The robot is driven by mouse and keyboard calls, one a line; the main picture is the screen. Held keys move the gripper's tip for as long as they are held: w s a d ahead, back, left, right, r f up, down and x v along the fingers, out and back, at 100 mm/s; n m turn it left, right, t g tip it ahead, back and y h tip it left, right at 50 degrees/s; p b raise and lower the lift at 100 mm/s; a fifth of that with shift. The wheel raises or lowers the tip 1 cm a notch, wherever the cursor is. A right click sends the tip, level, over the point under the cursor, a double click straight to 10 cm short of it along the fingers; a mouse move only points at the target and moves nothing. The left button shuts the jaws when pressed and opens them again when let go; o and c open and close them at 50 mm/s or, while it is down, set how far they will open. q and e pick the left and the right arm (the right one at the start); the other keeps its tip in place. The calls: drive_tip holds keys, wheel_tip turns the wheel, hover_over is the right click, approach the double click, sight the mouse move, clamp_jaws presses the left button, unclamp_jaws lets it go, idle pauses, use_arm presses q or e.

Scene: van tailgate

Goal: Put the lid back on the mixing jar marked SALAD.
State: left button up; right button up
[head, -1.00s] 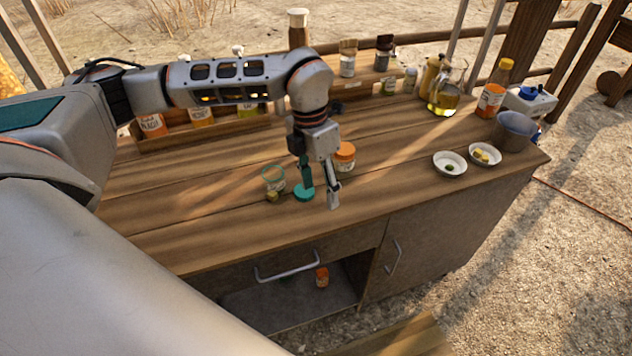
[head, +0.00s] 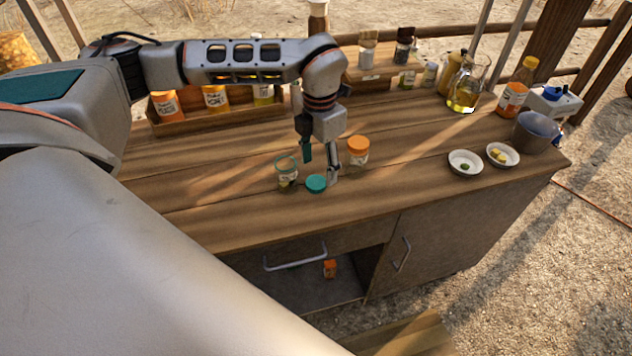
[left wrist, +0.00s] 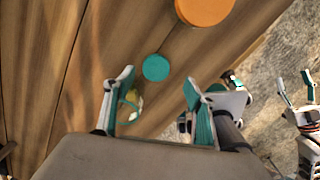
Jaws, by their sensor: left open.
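An open clear glass jar (head: 286,174) with a teal rim stands on the wooden counter; I cannot read a mark on it. A round teal lid (head: 316,184) lies just right of it, apart from it. My left gripper (head: 319,164) is open and empty, above and behind the lid. In the left wrist view the lid (left wrist: 155,68) shows just beyond the gap between the fingertips (left wrist: 158,79). The jar (left wrist: 132,103) is partly hidden by the left finger there. My right gripper (left wrist: 296,90) shows at that view's right edge, its fingers apart.
An orange-lidded jar (head: 358,152) stands close right of the gripper. Two white bowls (head: 465,163), a grey pot (head: 535,132) and an oil jug (head: 466,88) are further right. A bottle rack (head: 200,120) is behind. The front counter is clear; an open compartment (head: 310,285) is below.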

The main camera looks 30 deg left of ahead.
sight(316, 181)
use_arm(q)
drive_tip(key=shift+a+f+p, duration=0.2)
drive_tip(key=shift+f, duration=1.1)
drive_tip(key=shift+a+f+p, duration=0.2)
drive_tip(key=shift+f, duration=1.1)
drive_tip(key=c, duration=0.8)
